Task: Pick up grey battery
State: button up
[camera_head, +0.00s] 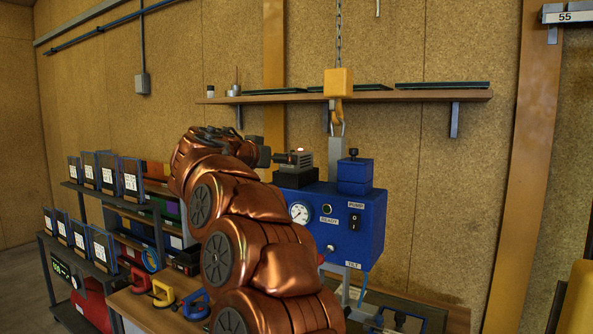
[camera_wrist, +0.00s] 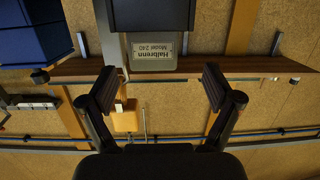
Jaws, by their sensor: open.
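The grey battery (camera_wrist: 153,54) shows upside down in the wrist view, with a label reading "Halbrenn Model 240". It is above and between my fingertips in that picture. A dark block adjoins it at the picture's top edge. In the head view, a grey block (camera_head: 301,159) that looks like the battery stands upright on the blue machine (camera_head: 345,228), with a small reddish light at its top. My gripper (camera_head: 280,158) is just left of it there. In the wrist view my gripper (camera_wrist: 160,89) is open, fingers apart with nothing between them gripped.
A smaller blue box (camera_head: 354,174) with a knob stands on the machine, right of the battery. An orange hoist hook (camera_head: 338,84) hangs behind. A wooden shelf (camera_head: 400,97) runs along the wall. Racks with dark panels (camera_head: 105,174) stand at left.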

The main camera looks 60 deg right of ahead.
aim_at(293, 153)
jog(key=shift+m+g, duration=0.3)
jog(key=shift+m, duration=0.1)
jog(key=d, duration=0.1)
jog(key=d+p, duration=0.1)
jog(key=d+r, duration=0.1)
jog(key=d, duration=0.1)
jog(key=shift+s, duration=0.3)
jog(key=shift+d+p, duration=0.6)
jog(key=shift+p, duration=0.15)
jog(key=d+p, duration=0.2)
jog(key=d, duration=0.1)
jog(key=shift+w+f, duration=0.1)
jog(key=shift+w, duration=0.05)
jog(key=shift+d+f, duration=0.25)
jog(key=shift+d, duration=0.15)
jog(key=shift+c, duration=0.4)
grip_shut()
